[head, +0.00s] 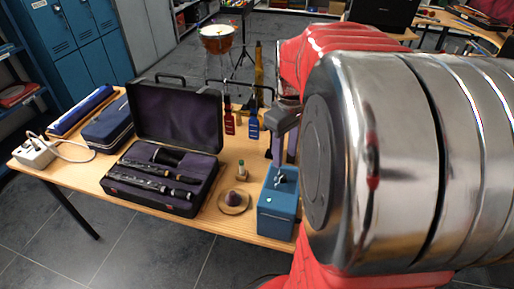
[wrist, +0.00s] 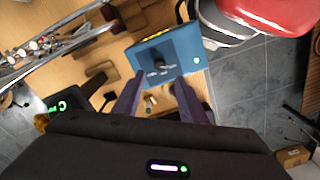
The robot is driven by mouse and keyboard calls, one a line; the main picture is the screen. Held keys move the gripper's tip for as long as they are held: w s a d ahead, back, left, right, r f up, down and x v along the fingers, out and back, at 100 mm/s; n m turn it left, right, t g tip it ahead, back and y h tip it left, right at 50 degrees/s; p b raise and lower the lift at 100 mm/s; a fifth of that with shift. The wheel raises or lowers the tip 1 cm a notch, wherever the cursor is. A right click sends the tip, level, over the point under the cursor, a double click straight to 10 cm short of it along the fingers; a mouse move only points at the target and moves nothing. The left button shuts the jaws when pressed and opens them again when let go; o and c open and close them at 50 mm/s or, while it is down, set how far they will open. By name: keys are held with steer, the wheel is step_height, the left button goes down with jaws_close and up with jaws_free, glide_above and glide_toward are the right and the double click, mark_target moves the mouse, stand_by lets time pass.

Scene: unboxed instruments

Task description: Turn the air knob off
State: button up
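My gripper (head: 284,155) is above and behind the knob in the head view. In the wrist view my gripper (wrist: 160,80) has its two dark fingers apart, with the knob showing between and just beyond their tips. Nothing is held. The knob's marking is too small to read.
An open black case (head: 160,180) with clarinet parts stands left of the box. A round wooden stand (head: 235,203) sits between them. Red (head: 229,118) and blue (head: 253,125) bottles stand behind. My arm hides the right side.

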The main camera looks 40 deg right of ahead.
mark_target(283, 176)
step_height(283, 176, down, 8)
steer(key=shift+f, duration=0.1)
stand_by(0.4)
jaws_close()
stand_by(0.3)
